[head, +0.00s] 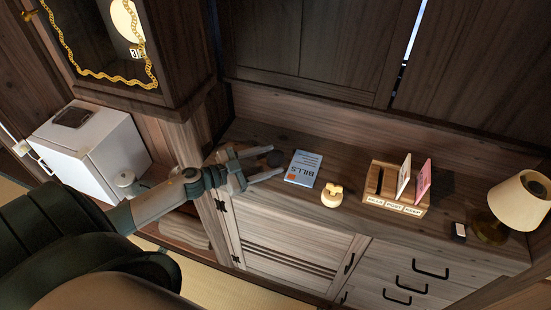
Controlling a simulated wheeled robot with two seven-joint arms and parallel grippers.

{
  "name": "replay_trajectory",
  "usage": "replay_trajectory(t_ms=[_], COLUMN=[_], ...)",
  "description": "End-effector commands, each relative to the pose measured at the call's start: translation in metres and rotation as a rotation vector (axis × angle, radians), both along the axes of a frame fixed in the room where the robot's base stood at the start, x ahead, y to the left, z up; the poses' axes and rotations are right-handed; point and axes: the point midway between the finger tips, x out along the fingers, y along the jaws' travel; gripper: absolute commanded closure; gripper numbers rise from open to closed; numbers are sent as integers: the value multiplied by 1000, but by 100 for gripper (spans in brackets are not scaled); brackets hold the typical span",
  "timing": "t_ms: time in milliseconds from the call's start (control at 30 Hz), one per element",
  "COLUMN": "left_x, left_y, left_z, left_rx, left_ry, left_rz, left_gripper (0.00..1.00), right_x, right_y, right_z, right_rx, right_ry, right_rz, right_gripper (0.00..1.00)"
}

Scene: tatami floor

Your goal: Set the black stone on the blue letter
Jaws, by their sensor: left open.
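The blue letter (301,175), marked BILLS, lies flat on the wooden cabinet top. The black stone (274,158) is a dark rounded lump just left of the letter, apart from it. My left gripper (276,163) reaches in from the left over the cabinet top, its fingers spread and pointing right toward the letter. The stone shows at the fingertips, close to the upper finger; I cannot tell whether it touches a finger or rests on the wood. My right gripper is not in view.
A small pale yellow figure (331,197) stands right of the letter, near the front edge. A wooden letter rack (395,202) holds a white card (404,175) and a pink card (423,181). A lamp (520,201) and a small dark item (459,231) are farther right.

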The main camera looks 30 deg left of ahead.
Motion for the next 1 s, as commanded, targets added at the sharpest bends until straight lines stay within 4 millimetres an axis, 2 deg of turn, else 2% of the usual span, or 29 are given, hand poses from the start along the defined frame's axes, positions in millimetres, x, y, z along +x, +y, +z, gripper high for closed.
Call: replay_trajectory(t_ms=[33, 167, 200, 333, 367, 667, 767, 1000], left_x=[0, 0, 0, 0, 0, 0, 0, 0], left_y=[0, 0, 0, 0, 0, 0, 0, 0], left_z=[0, 0, 0, 0, 0, 2, 5, 23], left_rx=[0, 0, 0, 0, 0, 0, 0, 3], left_ry=[0, 0, 0, -1, -1, 0, -1, -2], left_rz=[0, 0, 0, 0, 0, -1, -2, -4], left_gripper=[48, 79, 81, 81, 85, 86, 96, 97], right_x=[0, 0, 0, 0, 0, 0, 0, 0], right_y=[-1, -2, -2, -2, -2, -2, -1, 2], right_z=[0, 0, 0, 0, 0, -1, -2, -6], right_rx=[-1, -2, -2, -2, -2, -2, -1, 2], right_ry=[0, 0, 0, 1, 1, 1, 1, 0], right_rz=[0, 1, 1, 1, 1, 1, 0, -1], right_gripper=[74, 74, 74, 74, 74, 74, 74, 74])
